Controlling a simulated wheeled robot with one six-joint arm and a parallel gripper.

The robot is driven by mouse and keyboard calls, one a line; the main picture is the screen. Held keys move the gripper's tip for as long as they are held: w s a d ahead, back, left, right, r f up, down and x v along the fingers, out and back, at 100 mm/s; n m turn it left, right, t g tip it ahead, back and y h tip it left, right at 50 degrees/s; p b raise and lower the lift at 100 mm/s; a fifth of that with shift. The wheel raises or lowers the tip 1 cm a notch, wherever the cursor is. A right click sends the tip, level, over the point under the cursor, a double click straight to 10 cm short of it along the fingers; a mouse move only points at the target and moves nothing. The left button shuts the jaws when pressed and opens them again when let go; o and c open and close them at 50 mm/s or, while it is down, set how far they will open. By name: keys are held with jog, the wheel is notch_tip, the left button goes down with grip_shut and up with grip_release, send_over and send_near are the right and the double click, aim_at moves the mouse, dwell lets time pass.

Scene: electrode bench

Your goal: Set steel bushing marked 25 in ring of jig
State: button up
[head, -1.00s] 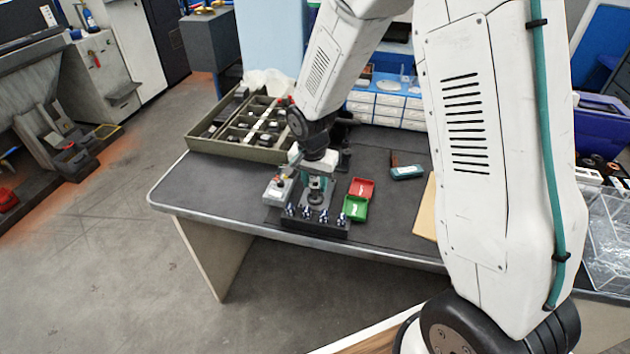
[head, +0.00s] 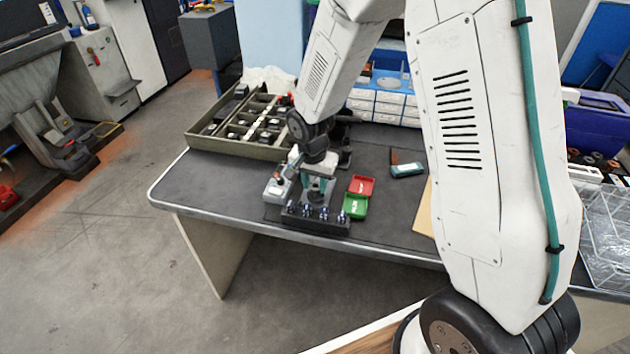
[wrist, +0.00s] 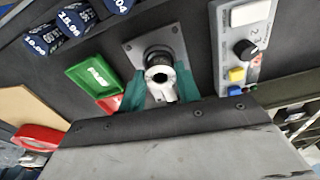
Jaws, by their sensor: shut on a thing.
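My gripper (wrist: 159,88) is shut on a pale steel bushing (wrist: 160,75), held between its teal fingertips. No number can be read on the bushing. The dark ring of the jig (wrist: 157,51) stands on a grey plate (wrist: 135,48), directly beyond the bushing in the wrist view. The bushing overlaps the ring's near side, and I cannot tell whether it is above the ring or partly in it. In the head view my gripper (head: 318,187) is low over the jig, and its fingers hide most of the bushing and ring.
A dark block (head: 316,222) with several blue-topped pins stands at the bench's front edge. Red (head: 361,185) and green (head: 355,206) trays lie right of the jig, a control box (head: 278,187) left. A compartment tray (head: 232,146) is behind. The bench's left front is clear.

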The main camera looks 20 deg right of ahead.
jog(key=shift+f, duration=0.6)
jog(key=o, duration=1.1)
jog(key=r, duration=0.7)
jog(key=shift+s+a+r, duration=0.35)
jog(key=shift+s+r, duration=0.05)
jog(key=shift+r, duration=0.1)
jog(key=shift+r, duration=2.4)
